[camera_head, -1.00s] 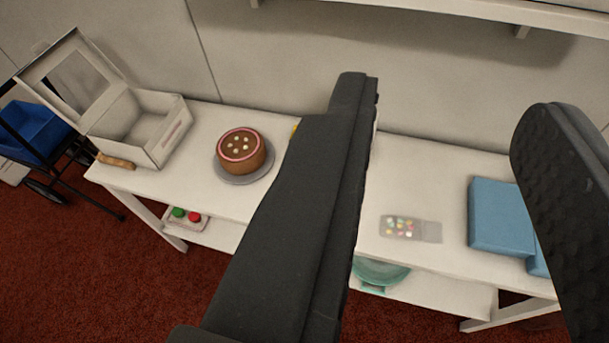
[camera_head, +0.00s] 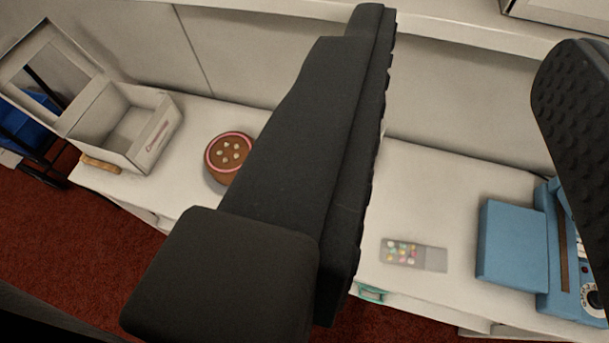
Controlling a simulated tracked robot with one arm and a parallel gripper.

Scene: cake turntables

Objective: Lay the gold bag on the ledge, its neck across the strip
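My gripper (camera_head: 468,35) is open, with its two dark fingers wide apart and nothing between them. It is above the white table (camera_head: 440,185). The gold bag is not in view; the left finger hides part of the table. A blue machine (camera_head: 570,306) with a dial stands at the table's right end, partly behind the right finger. Its flat blue ledge (camera_head: 512,243) juts out to the left, and a narrow brown strip (camera_head: 563,255) runs beside it.
A chocolate cake with a pink ring (camera_head: 228,154) is left of my left finger, which partly covers it. An open white box (camera_head: 125,125) stands at the table's left end. A grey tray of coloured pieces (camera_head: 412,254) lies left of the ledge. A shelf edge (camera_head: 455,30) runs along the wall.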

